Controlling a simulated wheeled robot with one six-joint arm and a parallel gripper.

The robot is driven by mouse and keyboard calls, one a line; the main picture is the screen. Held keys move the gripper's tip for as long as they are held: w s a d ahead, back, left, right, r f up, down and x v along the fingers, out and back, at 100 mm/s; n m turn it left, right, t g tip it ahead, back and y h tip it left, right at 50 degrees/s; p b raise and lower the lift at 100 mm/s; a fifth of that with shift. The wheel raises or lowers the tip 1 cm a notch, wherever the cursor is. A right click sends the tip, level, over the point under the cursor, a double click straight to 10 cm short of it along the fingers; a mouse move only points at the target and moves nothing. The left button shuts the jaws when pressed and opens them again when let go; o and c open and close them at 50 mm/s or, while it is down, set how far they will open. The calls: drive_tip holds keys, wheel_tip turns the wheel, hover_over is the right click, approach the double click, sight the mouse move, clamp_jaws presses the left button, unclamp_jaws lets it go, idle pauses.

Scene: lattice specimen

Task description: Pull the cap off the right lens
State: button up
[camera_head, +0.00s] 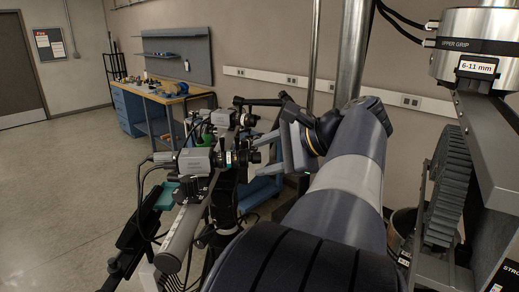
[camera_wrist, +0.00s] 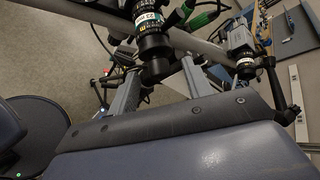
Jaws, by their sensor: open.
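Two grey cameras with black lenses sit on a bar in the head view, the near one (camera_head: 188,161) and the far one (camera_head: 222,118). In the wrist view the near lens (camera_wrist: 150,22) carries white markings and ends in a plain black cap (camera_wrist: 155,70). My gripper (camera_head: 270,150) is open at the end of this lens. In the wrist view its two grey fingers (camera_wrist: 156,78) stand on either side of the cap, with gaps showing. The far lens (camera_wrist: 244,66) is to the right in the wrist view, outside the fingers; its front end is dark and small.
The bar (camera_head: 185,225) and dark stand carry loose cables near the cameras. A testing machine with an upper grip (camera_head: 475,45) stands at the right. A workbench (camera_head: 165,97) is against the back. Open floor (camera_head: 60,160) lies at the left.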

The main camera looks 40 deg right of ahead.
drive_tip(key=shift+w, duration=0.1)
clamp_jaws()
idle(0.8)
